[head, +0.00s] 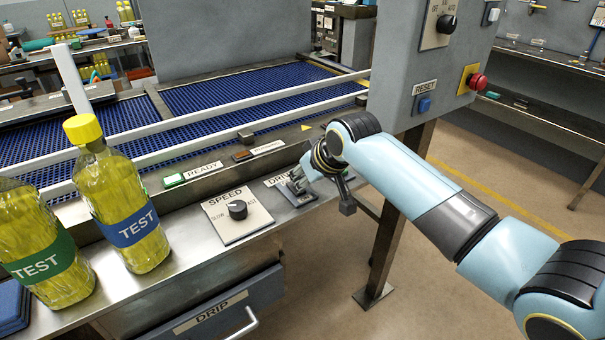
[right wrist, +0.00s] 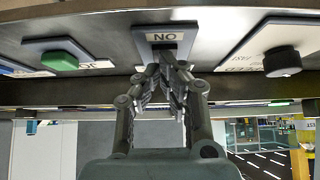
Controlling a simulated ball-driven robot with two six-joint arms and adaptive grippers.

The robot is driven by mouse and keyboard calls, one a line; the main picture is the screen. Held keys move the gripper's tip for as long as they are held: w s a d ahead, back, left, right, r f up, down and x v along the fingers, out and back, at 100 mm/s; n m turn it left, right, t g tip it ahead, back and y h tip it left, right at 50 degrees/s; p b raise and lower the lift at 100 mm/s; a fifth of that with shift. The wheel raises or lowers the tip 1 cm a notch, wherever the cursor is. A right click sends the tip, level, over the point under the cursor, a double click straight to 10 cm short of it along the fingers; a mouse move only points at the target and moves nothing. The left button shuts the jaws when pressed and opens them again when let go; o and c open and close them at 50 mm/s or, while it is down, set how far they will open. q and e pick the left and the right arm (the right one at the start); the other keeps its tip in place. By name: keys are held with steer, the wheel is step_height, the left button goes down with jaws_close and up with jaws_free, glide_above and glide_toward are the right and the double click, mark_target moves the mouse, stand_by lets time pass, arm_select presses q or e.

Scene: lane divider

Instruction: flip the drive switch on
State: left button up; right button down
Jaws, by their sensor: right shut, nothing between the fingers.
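The drive switch has a plate (head: 300,198) on the console's front ledge, right of the speed knob, under a partly covered DRIVE label (head: 279,180). In the right wrist view the plate (right wrist: 147,45) carries an ON label (right wrist: 166,37), seen upside down. My right gripper (head: 297,183) is shut and empty, with its fingertips right at the switch. It also shows in the right wrist view (right wrist: 170,62), in front of the plate. The fingers hide the lever, so I cannot tell its position or whether they touch it. My left gripper is out of view.
The speed knob (head: 237,209) sits just left of the switch. A green button (right wrist: 60,60) is on its other side. Two TEST bottles (head: 118,198) stand at the left. A control box with a red button (head: 478,82) and a blue reset button (head: 424,104) rises beside my arm.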

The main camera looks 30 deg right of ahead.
steer(key=shift+w+r, duration=0.1)
steer(key=shift+w+r, duration=0.25)
steer(key=shift+w, duration=0.4)
steer(key=shift+r+p, duration=0.3)
step_height(320, 180, up, 4)
steer(key=p, duration=0.4)
steer(key=shift+s, duration=0.1)
steer(key=s+r, duration=0.5)
steer(key=s, duration=0.3)
steer(key=shift+r+b, duration=0.25)
steer(key=shift+b, duration=0.15)
